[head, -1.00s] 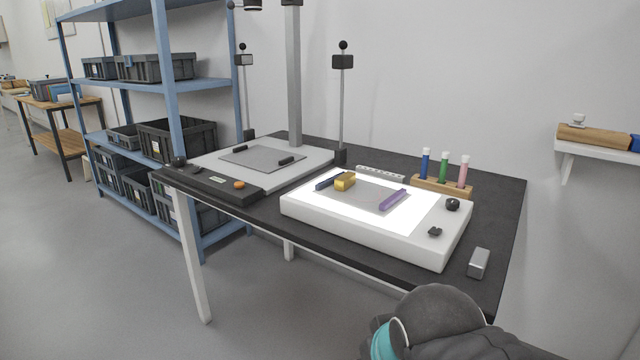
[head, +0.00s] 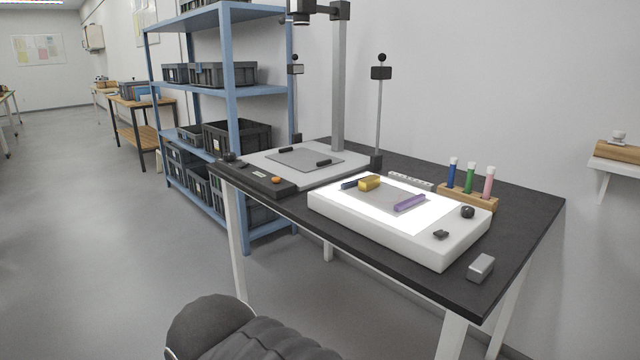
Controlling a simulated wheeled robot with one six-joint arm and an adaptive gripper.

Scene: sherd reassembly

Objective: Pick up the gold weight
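The gold weight (head: 369,184) is a small yellow-gold block. It lies on the lit top of the white light box (head: 375,227), near its back left part. My gripper is not in view. Only a dark rounded part of my arm shows at the bottom of the head view, well in front of the table.
The black table (head: 535,222) also bears a silver block (head: 481,267) at its front right corner, a wooden rack (head: 468,197) with three coloured tubes, and a copy stand (head: 262,165) at left. A blue shelf (head: 231,90) stands behind left. The floor at left is clear.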

